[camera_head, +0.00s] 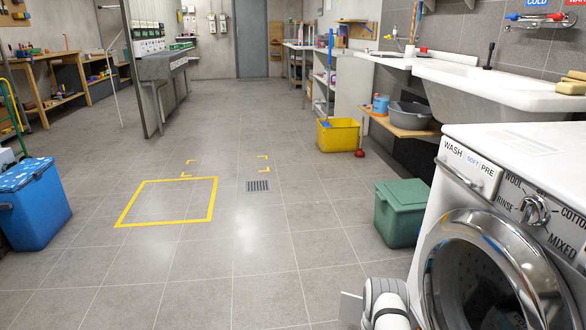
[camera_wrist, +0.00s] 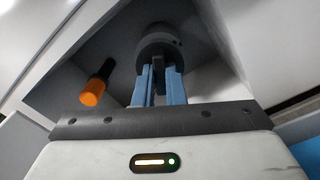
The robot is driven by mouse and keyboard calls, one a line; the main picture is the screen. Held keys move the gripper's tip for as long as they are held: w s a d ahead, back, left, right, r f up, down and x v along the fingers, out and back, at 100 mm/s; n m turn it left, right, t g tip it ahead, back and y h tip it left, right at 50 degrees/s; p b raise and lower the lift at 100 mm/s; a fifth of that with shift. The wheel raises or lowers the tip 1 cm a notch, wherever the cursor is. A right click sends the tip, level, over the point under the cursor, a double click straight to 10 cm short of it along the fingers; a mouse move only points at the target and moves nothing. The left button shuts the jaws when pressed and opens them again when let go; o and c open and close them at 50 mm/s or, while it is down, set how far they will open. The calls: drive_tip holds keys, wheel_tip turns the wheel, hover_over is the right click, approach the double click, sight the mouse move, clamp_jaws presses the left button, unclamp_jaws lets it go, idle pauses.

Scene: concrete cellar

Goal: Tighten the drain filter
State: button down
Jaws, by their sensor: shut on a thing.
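The drain filter (camera_wrist: 158,38) is a dark round cap with a raised grip bar, set in a dark recess in the wrist view. My gripper (camera_wrist: 159,68) has two blue fingers, one on each side of the bar, and is shut on it. The thread behind the cap is hidden, so I cannot tell how tight it sits. The washing machine (camera_head: 468,168) stands at the right in the head view, with its round glass door facing the room. Part of my arm shows low beside it; the filter and my gripper are hidden there.
In the wrist view, an orange-tipped black piece (camera_wrist: 94,92) lies left of the fingers, close to them. Pale panels surround the recess. In the head view, a green bin (camera_head: 400,212) stands beside the washer, and a blue cooler (camera_head: 35,205) at left. The middle floor is clear.

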drive_tip(key=shift+a+m, duration=0.1)
drive_tip(key=shift+m, duration=0.8)
drive_tip(key=c, duration=2)
unclamp_jaws()
drive_tip(key=shift+m, duration=0.4)
drive_tip(key=o, duration=0.6)
